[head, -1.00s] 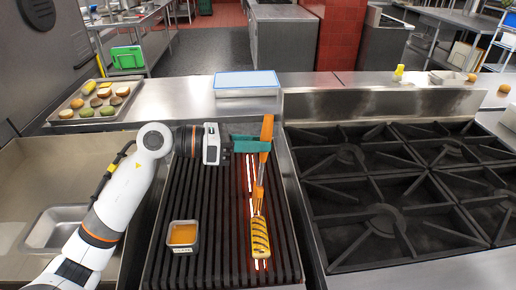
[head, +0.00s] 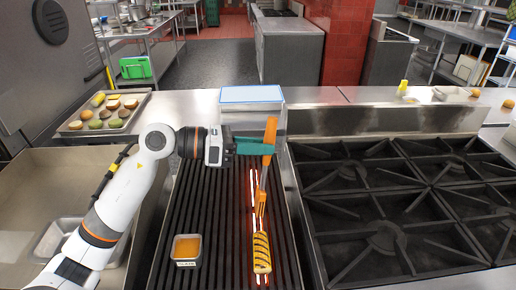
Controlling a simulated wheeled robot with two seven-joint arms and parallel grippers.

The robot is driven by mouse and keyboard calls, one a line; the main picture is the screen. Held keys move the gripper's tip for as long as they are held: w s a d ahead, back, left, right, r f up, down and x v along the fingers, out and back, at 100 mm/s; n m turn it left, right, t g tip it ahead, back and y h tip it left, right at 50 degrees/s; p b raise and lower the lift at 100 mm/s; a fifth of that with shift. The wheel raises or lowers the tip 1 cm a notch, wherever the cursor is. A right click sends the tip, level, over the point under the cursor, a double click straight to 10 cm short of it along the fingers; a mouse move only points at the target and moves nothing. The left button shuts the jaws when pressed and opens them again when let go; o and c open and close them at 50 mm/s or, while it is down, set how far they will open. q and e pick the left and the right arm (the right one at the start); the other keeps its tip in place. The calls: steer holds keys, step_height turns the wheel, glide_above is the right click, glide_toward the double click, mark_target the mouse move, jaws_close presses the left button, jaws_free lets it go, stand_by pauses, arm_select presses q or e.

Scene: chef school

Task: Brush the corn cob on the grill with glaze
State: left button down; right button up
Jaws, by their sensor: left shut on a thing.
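The yellow corn cob (head: 261,253), with dark grill stripes, lies on the grill (head: 212,220) over glowing bars. My left gripper (head: 268,146) is shut on the orange-handled brush (head: 269,135) and holds it nearly upright. The brush's orange head (head: 260,203) hangs at the far end of the cob, just above or beyond it; I cannot tell if they touch. A small square metal pan of orange glaze (head: 187,247), with a label on its front, stands on the grill left of the cob. My right gripper is not in view.
A black stove top (head: 400,215) lies right of the grill. A tray of vegetables (head: 70,125) sits at the back left. A white, blue-edged board or box (head: 250,97) stands behind the grill. A metal pan (head: 60,238) is at left, partly behind my arm.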

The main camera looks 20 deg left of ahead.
arm_select(q)
step_height(320, 180, up, 6)
steer(key=p, duration=0.3)
steer(key=shift+f, duration=0.2)
stand_by(0.7)
